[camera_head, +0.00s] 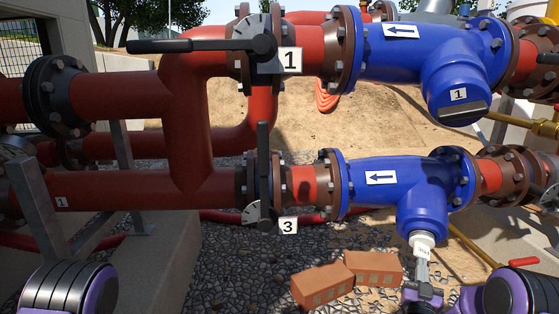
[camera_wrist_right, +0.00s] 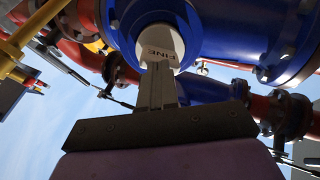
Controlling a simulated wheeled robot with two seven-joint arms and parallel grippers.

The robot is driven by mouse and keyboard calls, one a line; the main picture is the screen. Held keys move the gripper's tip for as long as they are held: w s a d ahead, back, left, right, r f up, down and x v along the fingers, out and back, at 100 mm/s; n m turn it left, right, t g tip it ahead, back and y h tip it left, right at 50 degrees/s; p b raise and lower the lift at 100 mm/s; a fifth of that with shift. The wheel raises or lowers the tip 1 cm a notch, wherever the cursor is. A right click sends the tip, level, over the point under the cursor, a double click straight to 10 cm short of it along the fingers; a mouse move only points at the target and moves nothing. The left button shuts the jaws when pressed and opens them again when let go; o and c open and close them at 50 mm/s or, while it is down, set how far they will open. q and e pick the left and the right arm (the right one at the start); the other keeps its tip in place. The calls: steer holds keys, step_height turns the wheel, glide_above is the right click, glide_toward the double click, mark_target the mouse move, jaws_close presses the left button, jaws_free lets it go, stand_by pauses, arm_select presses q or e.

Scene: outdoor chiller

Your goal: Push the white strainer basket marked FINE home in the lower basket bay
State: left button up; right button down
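The white strainer basket (camera_head: 423,241) sits upright in the mouth of the lower basket bay (camera_head: 422,213), the downward stub of the lower blue body. Its lower part shows below the bay rim. In the right wrist view the basket (camera_wrist_right: 160,44) carries the word FINE, and the blue bay (camera_wrist_right: 120,22) surrounds its upper part. My right gripper (camera_head: 422,264) is directly below the basket, pointing up. Its fingers (camera_wrist_right: 157,70) are together with no clear gap, their tips at the basket's lower end. They appear to touch it. My left gripper is not in view.
The upper blue body (camera_head: 440,62) has a closed bay marked 1. Lever valves 1 (camera_head: 262,45) and 3 (camera_head: 264,195) are on the red pipes to the left. Bricks (camera_head: 340,280) lie on the gravel left of my right gripper. A yellow pipe (camera_head: 475,243) runs to the right.

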steer(key=shift+x, duration=1.1)
steer(key=c, duration=0.7)
jaws_free()
steer(key=shift+s, duration=0.1)
